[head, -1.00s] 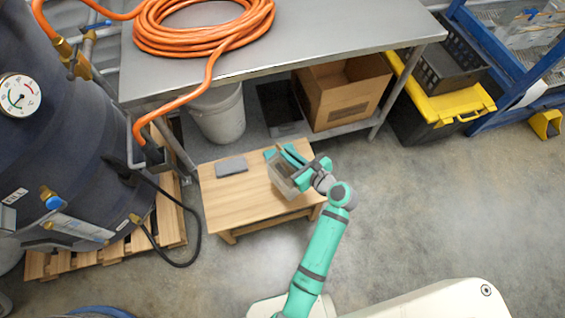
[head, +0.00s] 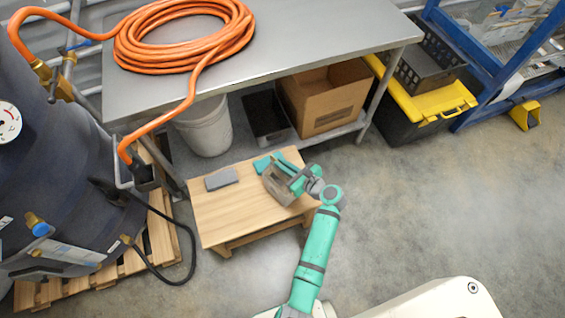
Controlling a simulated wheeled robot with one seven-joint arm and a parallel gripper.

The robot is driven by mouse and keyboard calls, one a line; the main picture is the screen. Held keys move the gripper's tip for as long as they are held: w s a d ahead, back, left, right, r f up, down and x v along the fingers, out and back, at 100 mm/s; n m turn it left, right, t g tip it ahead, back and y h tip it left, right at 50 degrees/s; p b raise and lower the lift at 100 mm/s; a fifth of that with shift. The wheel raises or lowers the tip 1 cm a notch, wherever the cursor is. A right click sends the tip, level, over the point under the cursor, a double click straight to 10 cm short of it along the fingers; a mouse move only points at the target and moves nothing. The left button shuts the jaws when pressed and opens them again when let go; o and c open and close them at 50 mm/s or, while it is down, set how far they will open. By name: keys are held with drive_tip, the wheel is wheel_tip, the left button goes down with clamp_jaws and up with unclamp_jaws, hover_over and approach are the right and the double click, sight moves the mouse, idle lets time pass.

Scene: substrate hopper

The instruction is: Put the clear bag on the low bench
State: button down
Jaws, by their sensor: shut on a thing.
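The low bench (head: 222,216) is a small wooden table in front of the steel table. My gripper (head: 284,178) is over the right part of the bench top, shut on the clear bag (head: 279,186). The bag is see-through with a greyish-brown tint and hangs at the jaws. I cannot tell whether its bottom touches the bench top. My gripper hides part of the bag.
The steel table (head: 300,40) with an orange hose (head: 185,58) stands behind. A dark tank (head: 60,170) is at left. Floor at right is clear.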

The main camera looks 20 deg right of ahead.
drive_tip(key=c, duration=1.9)
unclamp_jaws()
drive_tip(key=v, duration=1.2)
drive_tip(key=s+a+f+n+g+h, duration=0.1)
drive_tip(key=s+a+f+n+h, duration=0.25)
drive_tip(key=s+a+n, duration=0.2)
drive_tip(key=s+a+f+n+g+h, duration=0.1)
drive_tip(key=s+a+f+n+h, duration=0.1)
drive_tip(key=s+a+f+n, duration=0.4)
drive_tip(key=s+a+r+n+t, duration=0.1)
drive_tip(key=s+a+r+n, duration=0.2)
drive_tip(key=r+n, duration=0.3)
drive_tip(key=s+a+r+n+t, duration=0.2)
drive_tip(key=s+r+n, duration=0.4)
drive_tip(key=r, duration=0.4)
drive_tip(key=s+a+r+n+t, duration=0.2)
drive_tip(key=s+a+r+n, duration=0.3)
drive_tip(key=r+n, duration=0.2)
drive_tip(key=shift+r+n, duration=0.35)
drive_tip(key=shift+r, duration=0.5)
drive_tip(key=shift+d, duration=0.1)
